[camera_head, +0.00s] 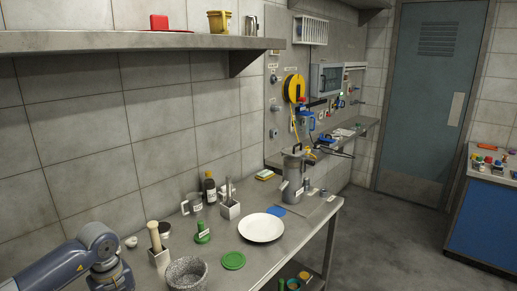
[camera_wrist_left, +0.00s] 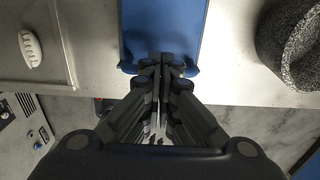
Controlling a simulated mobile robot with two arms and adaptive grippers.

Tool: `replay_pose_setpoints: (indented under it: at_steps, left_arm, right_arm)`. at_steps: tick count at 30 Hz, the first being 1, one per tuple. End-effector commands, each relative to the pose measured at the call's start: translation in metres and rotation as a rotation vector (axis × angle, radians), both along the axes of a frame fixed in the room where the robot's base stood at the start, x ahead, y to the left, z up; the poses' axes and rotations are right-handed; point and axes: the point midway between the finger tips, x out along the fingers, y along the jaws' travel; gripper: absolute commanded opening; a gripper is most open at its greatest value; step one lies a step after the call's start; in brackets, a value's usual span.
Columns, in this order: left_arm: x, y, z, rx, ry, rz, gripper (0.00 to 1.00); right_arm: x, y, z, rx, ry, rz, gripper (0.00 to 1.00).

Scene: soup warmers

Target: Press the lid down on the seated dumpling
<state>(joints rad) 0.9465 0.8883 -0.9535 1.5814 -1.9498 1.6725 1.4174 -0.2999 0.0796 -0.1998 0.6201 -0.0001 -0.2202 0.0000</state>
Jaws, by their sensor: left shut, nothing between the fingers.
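A small white, ridged piece (camera_wrist_left: 30,48) that looks like a dumpling lies at the left of the wrist view, on a pale flat tray or plate (camera_wrist_left: 70,55) with a thin raised edge. I cannot tell which thing is the lid. My left gripper (camera_wrist_left: 161,68) is shut and empty, its fingertips over the near end of a blue flat panel (camera_wrist_left: 163,25). I cannot tell whether they touch it. The dumpling is well to the left of the fingers. In the head view my left arm comes in at the lower left and its gripper is out of frame. My right gripper is not in view.
A speckled stone mortar (camera_head: 187,275) stands near my left arm; it also shows in the wrist view (camera_wrist_left: 288,45). A pestle holder (camera_head: 160,260), green lid-like disc (camera_head: 233,261), white plate (camera_head: 261,228) and steel pot (camera_head: 292,180) stand on the counter. A shelf (camera_head: 120,41) hangs above.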

Motion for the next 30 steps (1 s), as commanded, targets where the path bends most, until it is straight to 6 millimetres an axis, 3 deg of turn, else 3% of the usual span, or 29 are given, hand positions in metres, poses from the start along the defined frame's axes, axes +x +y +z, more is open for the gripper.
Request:
replay_pose_setpoints:
  at_steps: [8, 30]
  left_arm:
    - [-0.001, 0.0, 0.001, 0.001, 0.004, -0.001, 0.0]
    - [-0.001, 0.0, 0.062, 0.001, 0.002, 0.0, 0.0]
  right_arm:
    - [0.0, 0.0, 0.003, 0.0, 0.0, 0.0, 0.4]
    - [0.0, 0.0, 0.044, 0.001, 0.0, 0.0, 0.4]
